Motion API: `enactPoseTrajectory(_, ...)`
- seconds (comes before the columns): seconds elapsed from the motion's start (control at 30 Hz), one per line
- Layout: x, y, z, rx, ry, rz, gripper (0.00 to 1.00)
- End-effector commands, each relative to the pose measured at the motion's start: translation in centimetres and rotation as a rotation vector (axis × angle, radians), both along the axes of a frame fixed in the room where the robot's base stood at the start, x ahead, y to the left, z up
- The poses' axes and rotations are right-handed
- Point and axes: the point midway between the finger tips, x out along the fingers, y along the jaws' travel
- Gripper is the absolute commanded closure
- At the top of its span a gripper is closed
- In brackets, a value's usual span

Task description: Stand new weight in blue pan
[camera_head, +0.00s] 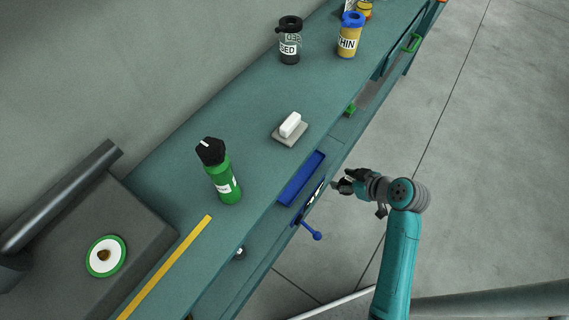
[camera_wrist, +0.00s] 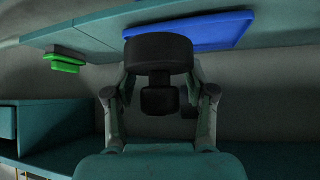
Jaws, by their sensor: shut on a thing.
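A long blue tray-like pan (camera_head: 301,178) sits along the front edge of the teal bench. In the wrist view a blue surface (camera_wrist: 215,32), apparently this pan from below, shows behind and above my gripper. My gripper (camera_head: 343,182) is beside the bench edge, just right of the pan and apart from it. In the wrist view my gripper (camera_wrist: 158,82) is shut on a dark weight (camera_wrist: 158,50), with a wide round part above and a narrower part below. The weight is in front of the pan in that view, not in it. Its far side is hidden.
On the bench (camera_head: 250,125) stand a green bottle (camera_head: 222,178), a white block on a grey plate (camera_head: 290,126), a dark jar (camera_head: 290,42) and a yellow jar (camera_head: 349,36). A blue-knobbed lever (camera_head: 312,230) sticks out below the pan. Floor right of the bench is open.

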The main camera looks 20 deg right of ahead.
Motion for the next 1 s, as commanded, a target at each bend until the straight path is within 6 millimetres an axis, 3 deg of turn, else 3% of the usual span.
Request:
enactPoseTrajectory(0.13, -1.2, -0.1, -1.2, 0.002, -0.003, -0.011, 1.00)
enactPoseTrajectory(0.27, -0.6, 0.5, -1.5, 0.000, -0.005, -0.009, 1.00)
enactPoseTrajectory(1.0, 11.5, 9.4, -1.4, 0.001, -0.007, -0.006, 1.00)
